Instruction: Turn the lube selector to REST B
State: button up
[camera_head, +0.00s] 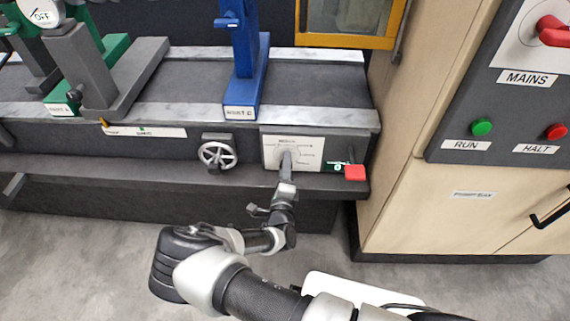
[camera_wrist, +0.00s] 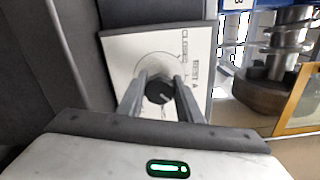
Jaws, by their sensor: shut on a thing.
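The lube selector is a dark round knob (camera_wrist: 158,92) on a white dial plate (camera_wrist: 117,60). The plate, tilted in the wrist view, carries the lettering CLOSED and REST A; other lettering is partly hidden by my fingers. My gripper (camera_wrist: 160,82) has one finger on each side of the knob and is shut on it. In the head view the plate (camera_head: 312,160) is on the front of the grey bench, and my gripper (camera_head: 287,158) covers the knob. Which label the knob points at cannot be told.
A handwheel (camera_head: 217,154) is left of the plate, and a red block (camera_head: 354,172) is just right of it. A cabinet with a green RUN button (camera_head: 481,127), red HALT button (camera_head: 556,131) and red MAINS switch (camera_head: 553,31) stands at right. Floor below is clear.

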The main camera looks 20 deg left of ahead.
dwell(0.4)
jog(key=o, duration=1)
jog(key=shift+o, duration=0.2)
jog(key=p+v, duration=0.1)
jog(key=v, duration=1.6)
jog(key=shift+s+d, duration=0.15)
jog(key=shift+s, duration=0.05)
